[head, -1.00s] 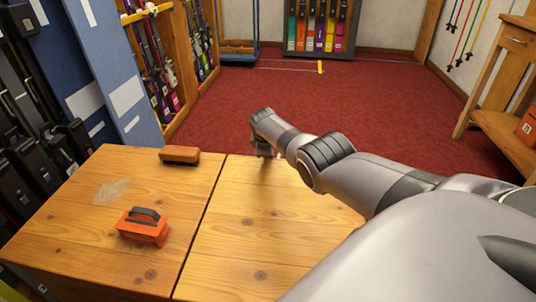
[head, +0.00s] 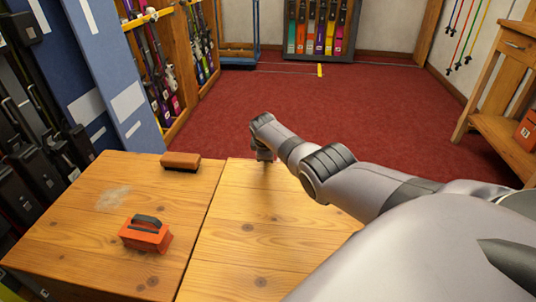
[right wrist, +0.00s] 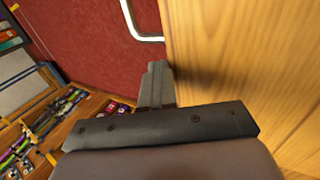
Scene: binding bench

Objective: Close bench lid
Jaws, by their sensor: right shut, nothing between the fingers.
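The bench lid (head: 260,235) is the right-hand wooden panel of the bench top. It looks flat and about level with the fixed left-hand top (head: 75,230), with a thin dark seam between them. My right arm reaches over the lid from the right. My right gripper (head: 265,157) points down at the lid's far edge, partly hidden by its own wrist. In the right wrist view my right gripper (right wrist: 157,85) is shut and empty beside the lid's wood (right wrist: 250,60). A pale metal handle (right wrist: 145,37) shows at the lid's edge. My left gripper is out of view.
An orange block tool with a dark handle (head: 146,235) and a brown brush (head: 180,161) lie on the left-hand top. Ski racks (head: 165,70) stand behind at left. Red carpet (head: 380,110) beyond the bench is clear. A wooden table (head: 500,110) stands at right.

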